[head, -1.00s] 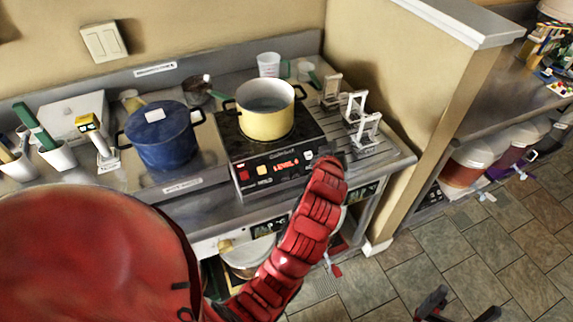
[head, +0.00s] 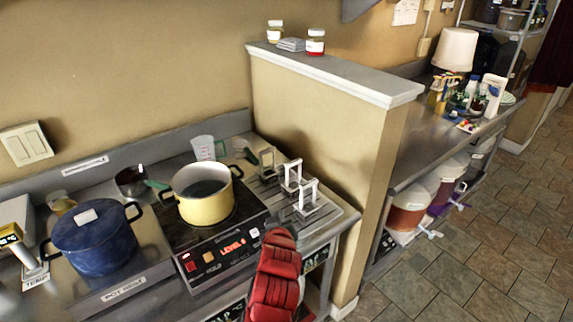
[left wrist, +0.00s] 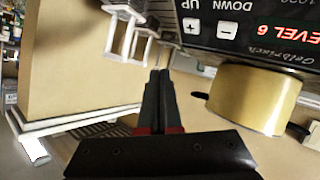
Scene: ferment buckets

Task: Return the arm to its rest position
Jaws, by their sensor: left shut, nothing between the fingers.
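My left arm (head: 275,280) is red and reaches up from the bottom of the head view, in front of the counter and just right of the cooktop's control panel. Its fingers are hard to make out there. In the left wrist view my left gripper (left wrist: 159,82) is shut and empty, with its dark fingers together. That view looks upside down at the cooktop panel (left wrist: 250,28) and the yellow pot (left wrist: 245,98), both apart from the fingers. My right gripper is not in view.
The yellow pot (head: 205,205) stands on the cooktop (head: 222,245), which reads LEVEL 6. A blue lidded pot (head: 95,245) is left of it. White stands (head: 300,190) are on the right counter end, beside a partition wall (head: 325,150). Tiled floor (head: 460,250) is open at right.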

